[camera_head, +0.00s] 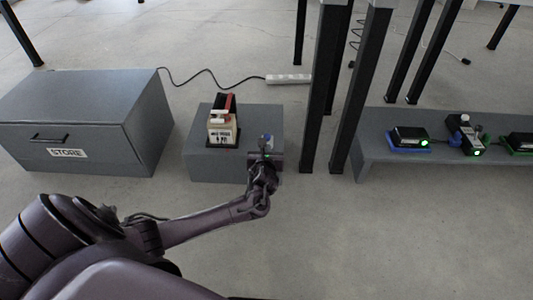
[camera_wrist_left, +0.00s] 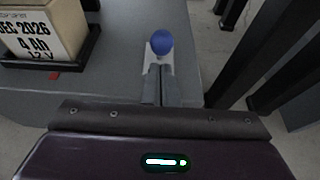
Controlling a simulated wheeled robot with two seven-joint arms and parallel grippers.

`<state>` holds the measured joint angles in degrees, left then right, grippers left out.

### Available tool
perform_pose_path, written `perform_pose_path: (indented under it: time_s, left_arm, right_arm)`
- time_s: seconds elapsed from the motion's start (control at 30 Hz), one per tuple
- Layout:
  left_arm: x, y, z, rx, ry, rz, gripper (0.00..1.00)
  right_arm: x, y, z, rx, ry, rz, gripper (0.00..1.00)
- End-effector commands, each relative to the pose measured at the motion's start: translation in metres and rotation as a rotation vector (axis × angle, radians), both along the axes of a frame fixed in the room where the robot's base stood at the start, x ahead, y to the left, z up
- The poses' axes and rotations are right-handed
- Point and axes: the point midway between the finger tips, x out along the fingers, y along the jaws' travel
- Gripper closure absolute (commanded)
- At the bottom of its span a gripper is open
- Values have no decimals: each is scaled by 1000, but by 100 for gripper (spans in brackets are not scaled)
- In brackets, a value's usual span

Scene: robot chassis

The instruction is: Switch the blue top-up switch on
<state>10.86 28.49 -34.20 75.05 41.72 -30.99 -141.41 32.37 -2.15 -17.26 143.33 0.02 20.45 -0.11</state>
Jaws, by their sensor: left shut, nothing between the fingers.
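The blue top-up switch shows as a round blue knob (camera_wrist_left: 162,42) on a pale plate on the grey block, in the left wrist view. In the head view the blue knob (camera_head: 267,139) is at the block's right end, just beyond my left gripper (camera_head: 264,157). In the wrist view my left gripper (camera_wrist_left: 160,70) is shut and empty, its fingertips over the plate just short of the knob. I cannot tell whether they touch the switch. The fingers hide the near part of the plate. My right gripper is not in view.
A battery (camera_head: 222,125) in a black tray stands on the grey block (camera_head: 200,160), left of the switch. Black table legs (camera_head: 322,90) rise close to the right. A STORE box (camera_head: 150,110) is at the left. A grey bench (camera_head: 375,165) with lit devices is at the right.

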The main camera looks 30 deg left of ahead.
Motion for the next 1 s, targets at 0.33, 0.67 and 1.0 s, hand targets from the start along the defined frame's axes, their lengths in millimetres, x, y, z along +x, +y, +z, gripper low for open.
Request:
perform_pose_path:
  time_s: [0.33,0.67,1.0]
  left_arm:
    - [7,4,5,1,0,0,100]
    - [7,4,9,-7,15,-1,100]
    - [9,6,12,-34,57,0,100]
  right_arm:
    - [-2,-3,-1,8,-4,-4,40]
    - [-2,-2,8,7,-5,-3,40]
    - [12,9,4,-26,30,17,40]
